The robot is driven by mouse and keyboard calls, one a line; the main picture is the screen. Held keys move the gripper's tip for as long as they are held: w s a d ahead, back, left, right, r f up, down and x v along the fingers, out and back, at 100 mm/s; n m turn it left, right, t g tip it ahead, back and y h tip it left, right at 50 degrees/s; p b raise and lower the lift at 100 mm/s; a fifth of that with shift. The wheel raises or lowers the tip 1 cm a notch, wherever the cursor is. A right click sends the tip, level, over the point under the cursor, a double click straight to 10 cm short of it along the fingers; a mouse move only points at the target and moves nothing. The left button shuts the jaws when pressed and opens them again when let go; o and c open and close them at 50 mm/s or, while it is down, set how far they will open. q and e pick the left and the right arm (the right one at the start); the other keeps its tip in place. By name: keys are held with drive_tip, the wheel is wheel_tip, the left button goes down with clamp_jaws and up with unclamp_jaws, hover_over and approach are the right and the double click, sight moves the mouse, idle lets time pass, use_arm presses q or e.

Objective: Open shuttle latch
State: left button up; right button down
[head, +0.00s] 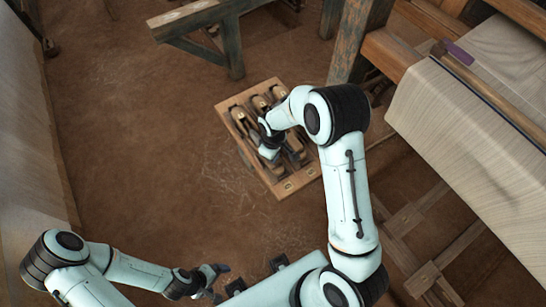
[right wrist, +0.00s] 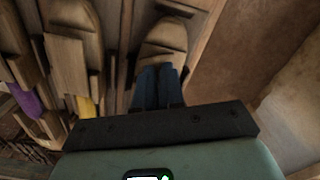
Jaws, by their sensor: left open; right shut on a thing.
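Several wooden shuttles lie side by side in a wooden tray (head: 230,123) on the earth floor in the head view. My right gripper (head: 268,152) reaches down over the tray, and its arm hides part of it. In the right wrist view its dark blue fingers (right wrist: 158,86) are close together at the hollow of a shuttle (right wrist: 166,36) with a pointed wooden end. They are shut on a small part there, apparently the shuttle latch, which the fingers hide. My left gripper (head: 215,272) is open and empty at the bottom of the head view, well away from the tray.
Neighbouring shuttles (right wrist: 72,16) lie close to the left in the right wrist view, with purple (right wrist: 25,101) and yellow (right wrist: 87,107) thread. The loom with its cloth (head: 450,120) stands to the right. A wooden bench (head: 234,50) stands behind. The floor left of the tray is clear.

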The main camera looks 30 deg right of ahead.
drive_tip(key=n, duration=0.6)
drive_tip(key=shift+n+b, duration=0.3)
drive_tip(key=n, duration=0.3)
drive_tip(key=shift+n+p, duration=0.55)
drive_tip(key=shift+n, duration=1.05)
drive_tip(key=c, duration=1.2)
unclamp_jaws()
drive_tip(key=shift+c, duration=0.2)
drive_tip(key=shift+r, duration=0.1)
